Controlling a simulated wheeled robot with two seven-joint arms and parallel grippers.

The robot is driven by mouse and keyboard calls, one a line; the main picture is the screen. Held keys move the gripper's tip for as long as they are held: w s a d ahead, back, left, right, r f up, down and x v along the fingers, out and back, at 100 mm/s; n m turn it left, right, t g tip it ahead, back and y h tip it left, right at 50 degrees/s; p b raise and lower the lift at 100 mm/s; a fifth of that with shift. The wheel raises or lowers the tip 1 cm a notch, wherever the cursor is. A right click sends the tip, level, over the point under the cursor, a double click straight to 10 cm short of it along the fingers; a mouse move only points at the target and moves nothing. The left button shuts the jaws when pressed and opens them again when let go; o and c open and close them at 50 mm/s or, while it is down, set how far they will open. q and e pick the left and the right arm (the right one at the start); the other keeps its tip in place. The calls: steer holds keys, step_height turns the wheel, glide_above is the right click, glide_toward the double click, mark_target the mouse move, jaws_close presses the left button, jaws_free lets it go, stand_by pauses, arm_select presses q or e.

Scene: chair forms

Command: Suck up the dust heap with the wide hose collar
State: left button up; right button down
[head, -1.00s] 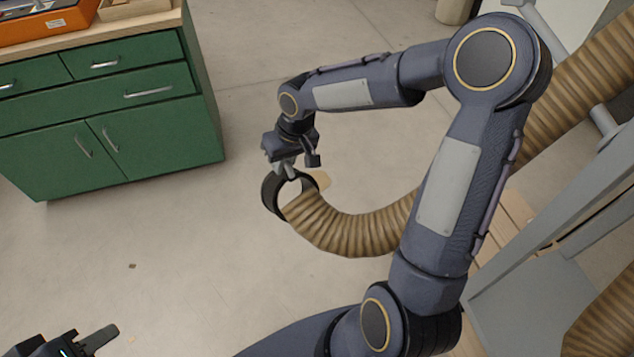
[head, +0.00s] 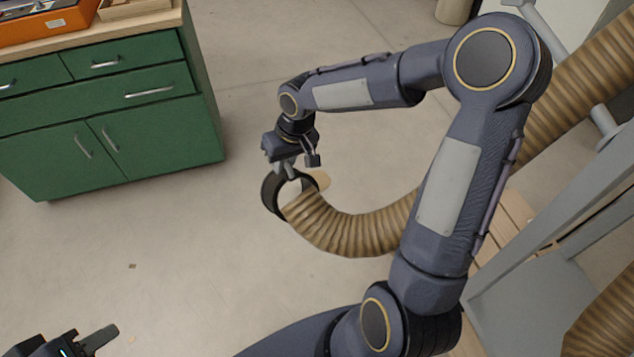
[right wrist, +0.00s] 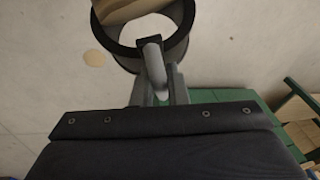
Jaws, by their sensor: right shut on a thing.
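The wide hose collar (head: 270,197), a dark ring on the end of a ribbed tan hose (head: 350,232), is held above the floor with its opening facing sideways. A flat tan patch, seemingly the dust heap (head: 320,180), lies on the floor just behind the collar. In the right wrist view the heap (right wrist: 95,58) lies left of the collar, outside its ring. My left gripper (head: 98,340) is mostly cut off at the lower left.
A green cabinet (head: 150,145) with a wooden top stands at the left. A grey metal frame (head: 545,265) and more hose (head: 580,85) are at the right.

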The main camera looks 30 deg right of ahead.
stand_by(0.4)
step_height(320, 180, up, 10)
steer(key=p, duration=0.8)
steer(key=shift+r, duration=0.1)
stand_by(0.5)
